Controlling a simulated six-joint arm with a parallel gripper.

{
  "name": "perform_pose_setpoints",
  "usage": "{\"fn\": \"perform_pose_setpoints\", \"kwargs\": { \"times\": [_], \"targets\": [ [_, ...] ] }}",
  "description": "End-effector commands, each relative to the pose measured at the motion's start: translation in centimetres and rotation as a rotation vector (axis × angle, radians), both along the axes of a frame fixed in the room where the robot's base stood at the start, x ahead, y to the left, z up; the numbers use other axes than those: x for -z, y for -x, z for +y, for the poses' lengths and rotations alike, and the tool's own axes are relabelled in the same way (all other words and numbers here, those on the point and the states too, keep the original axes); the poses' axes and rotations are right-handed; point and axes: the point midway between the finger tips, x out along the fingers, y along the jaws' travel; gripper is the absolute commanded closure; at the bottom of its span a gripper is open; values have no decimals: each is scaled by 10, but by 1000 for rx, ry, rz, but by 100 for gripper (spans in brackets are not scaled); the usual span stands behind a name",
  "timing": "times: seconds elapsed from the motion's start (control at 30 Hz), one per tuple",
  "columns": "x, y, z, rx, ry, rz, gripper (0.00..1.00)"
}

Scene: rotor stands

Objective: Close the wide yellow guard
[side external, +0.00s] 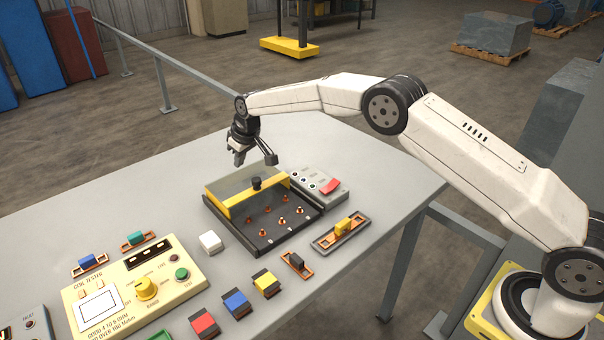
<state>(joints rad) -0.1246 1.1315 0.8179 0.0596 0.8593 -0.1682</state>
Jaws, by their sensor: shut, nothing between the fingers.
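The wide yellow guard (240,203) is a clear grey panel with a yellow edge strip and a black knob (256,183). It stands raised at the back of a black tray (268,247), leaving several copper studs in the front part uncovered. Its exact angle is hard to tell. My gripper (256,159) hangs above the guard and its knob, apart from them. It is shut and holds nothing.
A grey switch box (326,196) with a red rocker sits right of the tray. A yellow-handled switch (342,232) is at front right. A cream coil tester (130,290), a white block (210,242) and coloured blocks lie left and front. The table (150,195) is clear at back left.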

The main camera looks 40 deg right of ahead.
Motion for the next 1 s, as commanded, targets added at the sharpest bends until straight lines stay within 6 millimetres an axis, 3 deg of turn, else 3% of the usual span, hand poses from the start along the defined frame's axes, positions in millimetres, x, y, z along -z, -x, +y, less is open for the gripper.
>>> {"fn": "perform_pose_setpoints", "kwargs": {
  "times": [0.43,1.0],
  "targets": [
    [33,-11,3,0,0,0,100],
    [31,11,-3,1,0,1,100]
  ]
}}
